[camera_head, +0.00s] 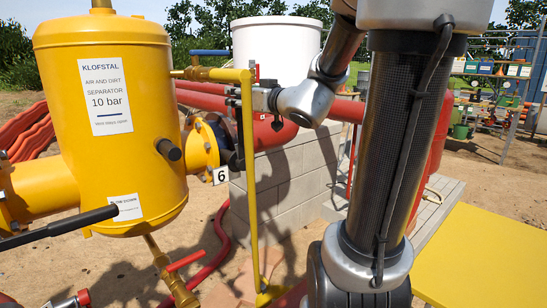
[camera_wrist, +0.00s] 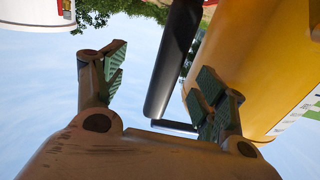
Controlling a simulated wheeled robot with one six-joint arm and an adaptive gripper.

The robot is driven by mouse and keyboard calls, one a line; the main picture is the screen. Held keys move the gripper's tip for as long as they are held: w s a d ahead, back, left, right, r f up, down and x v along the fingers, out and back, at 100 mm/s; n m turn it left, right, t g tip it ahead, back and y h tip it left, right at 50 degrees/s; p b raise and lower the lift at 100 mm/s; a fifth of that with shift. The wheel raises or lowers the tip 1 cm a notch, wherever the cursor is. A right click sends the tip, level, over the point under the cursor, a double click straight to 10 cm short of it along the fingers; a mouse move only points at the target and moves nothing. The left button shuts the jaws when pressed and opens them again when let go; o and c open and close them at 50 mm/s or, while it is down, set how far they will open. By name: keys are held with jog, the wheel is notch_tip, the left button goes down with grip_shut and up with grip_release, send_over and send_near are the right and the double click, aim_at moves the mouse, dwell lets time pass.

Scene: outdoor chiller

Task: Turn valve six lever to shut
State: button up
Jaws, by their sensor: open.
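The number 6 tag (camera_head: 221,175) hangs by the flanged valve on the right side of the yellow separator tank. A black lever (camera_head: 237,158) shows just above the tag, partly hidden behind a thin yellow pipe. My gripper (camera_head: 250,101) is beside that pipe, above the tag. In the wrist view my gripper (camera_wrist: 160,75) is open, with its green-padded fingers spread apart. A long black bar (camera_wrist: 174,50), apparently the lever, runs between the fingers. I see no clear contact with either finger.
The yellow tank (camera_head: 110,170) stands close on the left and fills the right of the wrist view (camera_wrist: 265,60). The thin yellow pipe (camera_head: 250,200) stands upright near my gripper. Red pipes (camera_head: 345,110), a block wall (camera_head: 290,180) and a white tank (camera_head: 275,45) are behind.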

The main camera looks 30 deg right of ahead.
jog(key=s+d, duration=0.1)
jog(key=s, duration=0.5)
jog(key=shift+s, duration=0.4)
